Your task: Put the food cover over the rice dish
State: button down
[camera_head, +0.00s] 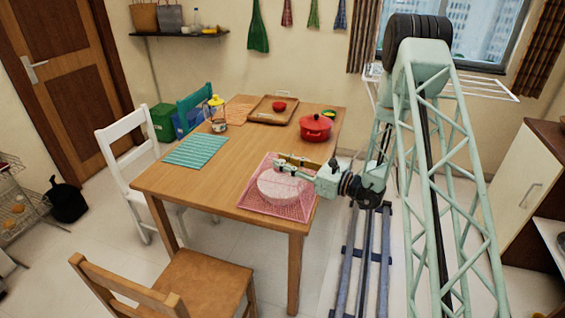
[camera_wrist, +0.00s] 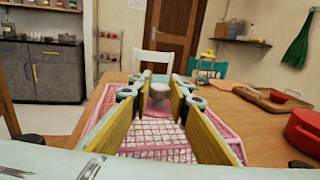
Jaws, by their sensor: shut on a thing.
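The food cover is a pink mesh piece (camera_head: 254,205) with a square outline at the near right corner of the table; it also shows in the wrist view (camera_wrist: 150,147). A pale round shape (camera_head: 279,190) shows within its outline in the head view; I cannot tell whether it is part of the cover or a dish beneath. My gripper (camera_head: 281,163) is over the cover. In the wrist view its yellow-edged fingers (camera_wrist: 160,97) are shut around a pale knob (camera_wrist: 160,91) above the mesh. I cannot clearly identify the rice dish. Whether the cover touches the table is unclear.
A red lidded pot (camera_head: 316,128) stands behind the cover. A wooden tray (camera_head: 258,117) holds a small red bowl (camera_head: 279,106). A teal mat (camera_head: 196,151) and a yellow-topped jar (camera_head: 216,113) are at left. The table's middle (camera_head: 225,175) is clear. Chairs stand around it.

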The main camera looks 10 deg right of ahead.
jog(key=shift+f, duration=0.35)
jog(key=c, duration=2.5)
grip_release()
jog(key=shift+o, duration=0.2)
jog(key=shift+r, duration=0.15)
jog(key=shift+r, duration=0.3)
jog(key=shift+s+d, duration=0.1)
jog(key=p+v, duration=0.2)
jog(key=v, duration=0.9)
jog(key=shift+s+d, duration=0.25)
jog(key=shift+r, duration=0.1)
